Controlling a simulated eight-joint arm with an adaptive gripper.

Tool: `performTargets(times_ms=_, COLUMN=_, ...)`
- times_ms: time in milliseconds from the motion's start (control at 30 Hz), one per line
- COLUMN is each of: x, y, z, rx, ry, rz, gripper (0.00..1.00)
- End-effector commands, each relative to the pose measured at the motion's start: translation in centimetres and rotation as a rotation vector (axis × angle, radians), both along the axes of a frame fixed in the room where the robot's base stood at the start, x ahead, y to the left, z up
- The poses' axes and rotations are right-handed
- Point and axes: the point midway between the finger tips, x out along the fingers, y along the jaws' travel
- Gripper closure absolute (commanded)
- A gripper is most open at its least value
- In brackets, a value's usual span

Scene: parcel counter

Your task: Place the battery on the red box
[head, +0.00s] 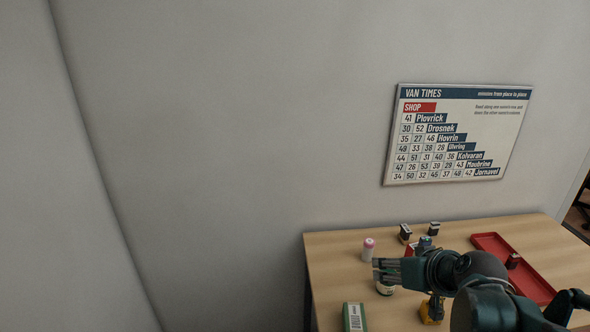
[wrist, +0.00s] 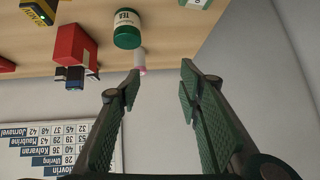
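The red box (wrist: 72,45) stands on the counter at the upper left of the upside-down wrist view; in the head view the red box (head: 411,249) is partly hidden behind my gripper. A small dark block with a blue-green part (wrist: 75,77) shows beside or behind the box. A yellow-and-black block (wrist: 38,13) lies at the wrist view's top left, and in the head view (head: 431,311) it is partly behind my arm. I cannot tell which block is the battery. My gripper (head: 382,270) is open and empty, its fingers apart in the wrist view (wrist: 160,76).
A green-and-white box (head: 354,318) is at the front. Dark blocks (head: 405,231) (head: 433,228) stand at the back.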

Motion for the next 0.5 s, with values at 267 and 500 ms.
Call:
performTargets(times_ms=267, x=-3.6, y=4.5, z=0.8, rx=-0.023, ry=0.09, rz=0.0, gripper=0.64)
performTargets(times_ms=500, x=-6.9, y=7.0, z=1.6, rx=-0.058, ry=0.146, rz=-0.019, gripper=0.64)
